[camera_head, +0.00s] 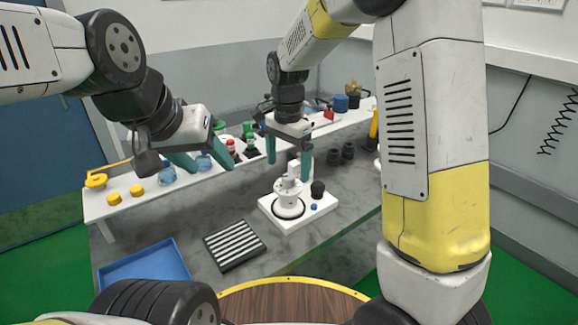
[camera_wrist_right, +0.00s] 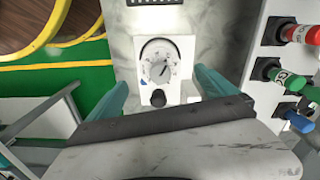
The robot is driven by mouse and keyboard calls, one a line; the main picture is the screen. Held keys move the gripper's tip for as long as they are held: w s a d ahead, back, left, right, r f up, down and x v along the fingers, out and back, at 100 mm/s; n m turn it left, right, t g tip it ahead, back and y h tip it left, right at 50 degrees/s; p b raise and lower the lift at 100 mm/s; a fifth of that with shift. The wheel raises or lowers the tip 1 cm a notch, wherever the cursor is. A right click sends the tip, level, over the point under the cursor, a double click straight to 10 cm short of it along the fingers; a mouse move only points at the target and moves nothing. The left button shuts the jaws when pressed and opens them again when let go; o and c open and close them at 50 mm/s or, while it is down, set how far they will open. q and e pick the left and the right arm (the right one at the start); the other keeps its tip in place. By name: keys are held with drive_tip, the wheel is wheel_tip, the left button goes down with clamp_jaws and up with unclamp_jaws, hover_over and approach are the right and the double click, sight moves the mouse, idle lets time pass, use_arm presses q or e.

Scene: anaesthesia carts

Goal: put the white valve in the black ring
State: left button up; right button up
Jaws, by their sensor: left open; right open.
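The white valve (camera_head: 288,188) stands upright on a white base plate (camera_head: 318,210) on the grey table. The black ring (camera_head: 290,213) shows around the valve's foot. In the right wrist view, the valve's round dial top (camera_wrist_right: 158,68) lies inside the dark ring outline. Whether it is fully seated, I cannot tell. My right gripper (camera_head: 289,162) is open above the valve, with its teal fingers apart on either side; nothing is gripped. My left gripper (camera_head: 207,162) is open and empty, to the left and above the table.
A striped black rack (camera_head: 234,245) and a blue tray (camera_head: 146,268) lie to the left. A white shelf (camera_head: 125,210) with coloured fittings runs behind.

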drive_tip(key=s+d+r+n+t+y, duration=0.2)
drive_tip(key=s+d+r+n+t, duration=0.15)
drive_tip(key=s+d+r, duration=0.65)
drive_tip(key=s+d+r+n+t, duration=0.2)
drive_tip(key=s+d+r+n, duration=0.1)
drive_tip(key=s, duration=0.6)
drive_tip(key=d+n, duration=0.1)
drive_tip(key=n, duration=0.1)
drive_tip(key=shift+s+d+r+n+t, duration=0.15)
drive_tip(key=shift+s+n+t, duration=0.1)
drive_tip(key=shift+n+t, duration=0.1)
drive_tip(key=shift+c, duration=0.5)
